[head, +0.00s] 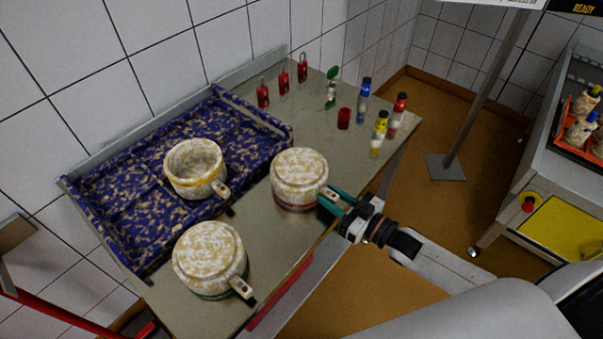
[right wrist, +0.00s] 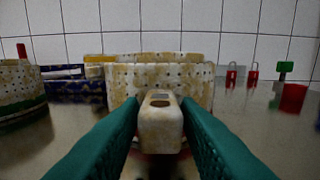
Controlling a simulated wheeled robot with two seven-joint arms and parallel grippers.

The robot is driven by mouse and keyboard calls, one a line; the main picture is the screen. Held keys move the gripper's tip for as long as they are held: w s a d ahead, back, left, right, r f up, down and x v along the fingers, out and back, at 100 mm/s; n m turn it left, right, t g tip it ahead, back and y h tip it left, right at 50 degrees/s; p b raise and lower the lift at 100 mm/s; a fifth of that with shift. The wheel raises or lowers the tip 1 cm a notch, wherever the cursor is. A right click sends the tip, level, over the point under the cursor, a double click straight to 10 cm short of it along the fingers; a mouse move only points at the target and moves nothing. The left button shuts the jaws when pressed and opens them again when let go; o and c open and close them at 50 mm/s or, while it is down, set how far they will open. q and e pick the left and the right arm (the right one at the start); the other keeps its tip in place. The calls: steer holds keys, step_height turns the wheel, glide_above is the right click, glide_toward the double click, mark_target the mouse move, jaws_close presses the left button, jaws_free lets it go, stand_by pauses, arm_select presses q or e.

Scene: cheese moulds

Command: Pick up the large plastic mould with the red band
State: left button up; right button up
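The large mould with the red band (head: 299,178) is a mottled cream and tan drum on the steel table, its band low on its side. Its handle is toward my right gripper (head: 333,204). In the right wrist view, the handle (right wrist: 160,128) with its hole lies between the two green fingers (right wrist: 160,108). The right gripper looks open around it, with narrow dark gaps beside the handle; any contact at the tips is hard to tell. The mould body (right wrist: 190,80) stands behind. My left gripper is not in view.
A similar mould with a green band (head: 210,258) stands at the table's front left. A smaller yellow-banded mould (head: 195,168) sits in the blue speckled tray (head: 115,205). Red padlocks (head: 283,82) and several coloured bottles (head: 364,88) stand at the back and right.

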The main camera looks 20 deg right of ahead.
jaws_close()
step_height(320, 180, up, 10)
steer(key=shift+r, duration=0.1)
stand_by(0.5)
steer(key=shift+w, duration=0.1)
